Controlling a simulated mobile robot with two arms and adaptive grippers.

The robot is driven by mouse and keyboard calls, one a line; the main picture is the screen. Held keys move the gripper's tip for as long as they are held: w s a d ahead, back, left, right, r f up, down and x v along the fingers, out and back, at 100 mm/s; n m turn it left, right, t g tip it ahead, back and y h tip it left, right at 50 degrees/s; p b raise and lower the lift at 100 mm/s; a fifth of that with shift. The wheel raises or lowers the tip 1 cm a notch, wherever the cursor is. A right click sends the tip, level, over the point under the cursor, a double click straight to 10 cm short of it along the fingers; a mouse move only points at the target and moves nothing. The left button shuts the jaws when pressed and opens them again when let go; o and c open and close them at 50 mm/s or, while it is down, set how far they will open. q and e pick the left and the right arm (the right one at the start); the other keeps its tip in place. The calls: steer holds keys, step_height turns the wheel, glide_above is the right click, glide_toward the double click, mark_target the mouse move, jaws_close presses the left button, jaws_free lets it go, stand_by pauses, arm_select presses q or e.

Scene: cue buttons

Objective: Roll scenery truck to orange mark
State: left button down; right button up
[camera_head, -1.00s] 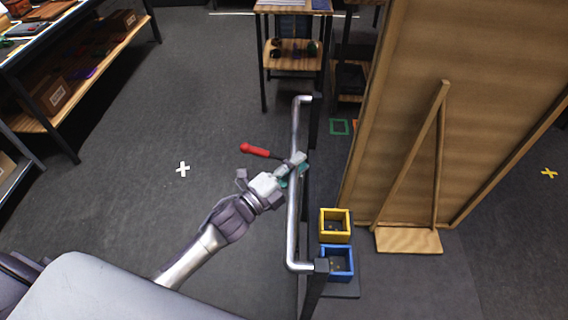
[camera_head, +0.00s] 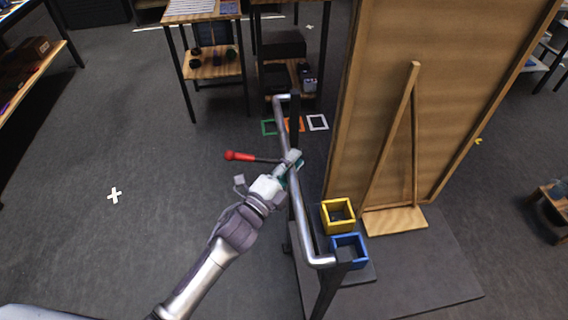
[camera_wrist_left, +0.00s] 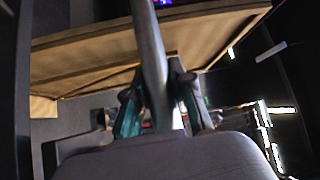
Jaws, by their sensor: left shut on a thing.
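The scenery truck has a dark flat deck (camera_head: 430,283), a tall brown scenery flat (camera_head: 440,60) with a wooden brace, and a silver push bar (camera_head: 306,222) on its near left side. The left wrist view shows the bar (camera_wrist_left: 150,50) between the teal-padded fingers. A red-ended lever (camera_head: 240,156) sticks out left beside the gripper. The orange mark (camera_head: 294,125) is a square outline on the floor beyond the bar, partly covered by it. My right gripper is out of view.
A green square mark (camera_head: 268,128) and a white one (camera_head: 318,122) flank the orange mark. Yellow (camera_head: 338,216) and blue (camera_head: 349,250) open boxes sit by the bar. Shelf tables (camera_head: 212,68) stand behind the marks. Floor is clear left, around a white cross (camera_head: 114,195).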

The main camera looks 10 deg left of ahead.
arm_select(q)
steer(key=shift+s+a+f, duration=0.1)
steer(key=shift+f, duration=0.4)
steer(key=c, duration=1.1)
jaws_free()
steer(key=shift+o, duration=0.7)
steer(key=shift+r, duration=0.2)
steer(key=v, duration=1.2)
